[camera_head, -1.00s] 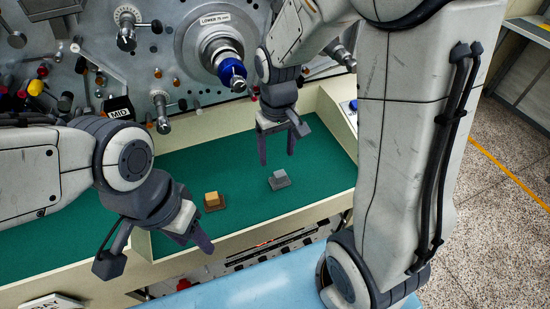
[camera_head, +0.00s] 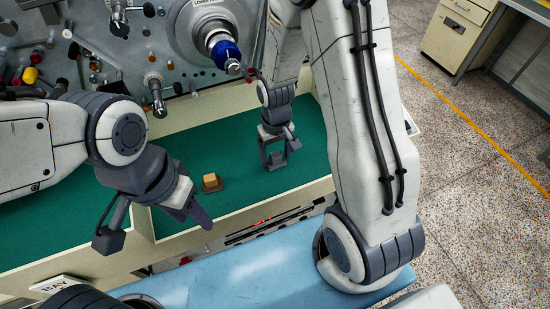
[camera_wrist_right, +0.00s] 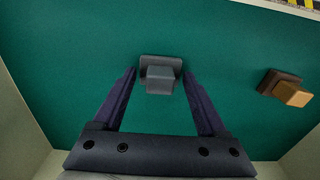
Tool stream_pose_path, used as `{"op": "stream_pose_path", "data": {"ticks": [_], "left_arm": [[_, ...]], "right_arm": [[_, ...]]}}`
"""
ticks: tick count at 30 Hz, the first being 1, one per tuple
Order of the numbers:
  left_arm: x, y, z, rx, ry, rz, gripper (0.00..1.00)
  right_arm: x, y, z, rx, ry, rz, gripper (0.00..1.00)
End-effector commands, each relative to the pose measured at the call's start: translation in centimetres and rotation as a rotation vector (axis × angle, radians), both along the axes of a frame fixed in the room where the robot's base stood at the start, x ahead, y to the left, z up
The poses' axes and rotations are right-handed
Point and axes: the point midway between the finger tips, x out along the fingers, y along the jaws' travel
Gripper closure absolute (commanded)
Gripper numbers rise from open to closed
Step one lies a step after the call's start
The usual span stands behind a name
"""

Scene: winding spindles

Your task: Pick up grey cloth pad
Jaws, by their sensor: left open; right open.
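The grey cloth pad (camera_head: 277,158) is a small grey block on a darker flat base, lying on the green tray floor. In the right wrist view the pad (camera_wrist_right: 160,75) lies between the tips of my open right gripper (camera_wrist_right: 160,82), with a gap on each side. In the head view my right gripper (camera_head: 275,160) points down over the pad and partly hides it. My left gripper (camera_head: 193,222) is open and empty, above the tray's front edge, to the left of the pad.
A tan block on a brown base (camera_head: 211,182) sits left of the grey pad; the right wrist view also shows it (camera_wrist_right: 290,92). The tray's cream front wall (camera_head: 250,210) and a machine panel with a blue-tipped spindle (camera_head: 225,54) bound the green floor (camera_head: 235,150).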

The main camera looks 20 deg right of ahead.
Motion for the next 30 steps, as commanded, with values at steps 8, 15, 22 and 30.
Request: {"op": "stream_pose_path", "data": {"ticks": [8,15,22,30], "left_arm": [[0.0,0.0,0.0,0.000,0.000,0.000,0.50],[0.0,0.0,0.0,0.000,0.000,0.000,0.50],[0.0,0.0,-0.2,0.000,0.000,0.000,0.50],[0.0,0.0,-0.9,0.000,0.000,0.000,0.50]], "right_arm": [[0.0,0.0,0.0,0.000,0.000,0.000,0.56],[0.0,0.0,0.0,0.000,-0.001,0.000,0.88],[0.1,0.0,0.5,0.000,-0.003,0.000,0.88],[0.2,0.0,4.2,0.000,-0.009,-0.001,0.88]]}}
